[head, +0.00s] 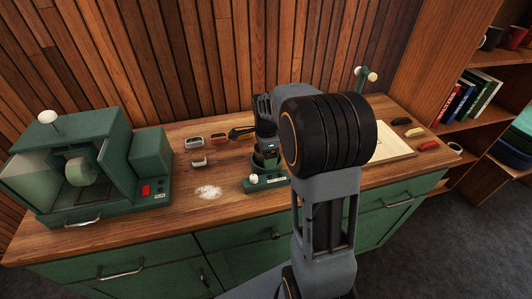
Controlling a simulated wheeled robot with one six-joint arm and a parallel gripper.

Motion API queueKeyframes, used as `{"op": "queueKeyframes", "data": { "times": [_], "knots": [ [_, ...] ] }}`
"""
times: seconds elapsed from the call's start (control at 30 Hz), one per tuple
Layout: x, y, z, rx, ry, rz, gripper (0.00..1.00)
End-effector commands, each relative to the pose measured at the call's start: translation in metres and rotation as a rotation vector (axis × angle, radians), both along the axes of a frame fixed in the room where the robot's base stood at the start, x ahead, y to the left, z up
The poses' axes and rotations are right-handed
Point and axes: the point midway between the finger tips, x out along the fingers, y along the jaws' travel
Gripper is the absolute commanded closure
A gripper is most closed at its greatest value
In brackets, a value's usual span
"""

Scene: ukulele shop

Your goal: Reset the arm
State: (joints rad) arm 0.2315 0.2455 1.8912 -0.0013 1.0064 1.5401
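My arm rises from the bottom of the head view, with its large black joint close to the camera. Behind that joint the arm bends down to the workbench. I cannot tell whether the fingers touch the device or hold anything.
A green machine (75,170) with a wheel stands at the left of the wooden worktop (150,218). White powder (208,191) and small blocks (194,144) lie in the middle. Shelves (483,117) stand beyond.

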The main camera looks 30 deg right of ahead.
Motion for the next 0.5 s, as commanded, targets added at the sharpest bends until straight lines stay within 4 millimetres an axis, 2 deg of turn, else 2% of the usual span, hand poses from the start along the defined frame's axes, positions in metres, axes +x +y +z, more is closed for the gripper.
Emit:
{"op": "queueKeyframes", "data": {
  "times": [0.03,0.17,0.5],
  "knots": [
    [0.0002,0.0000,0.0003,0.000,-0.001,0.000,0.12],
    [0.0001,0.0000,0.0003,0.000,-0.001,0.000,0.00],
    [-0.0001,0.0000,-0.0001,0.000,0.001,0.000,0.00]
  ]
}}
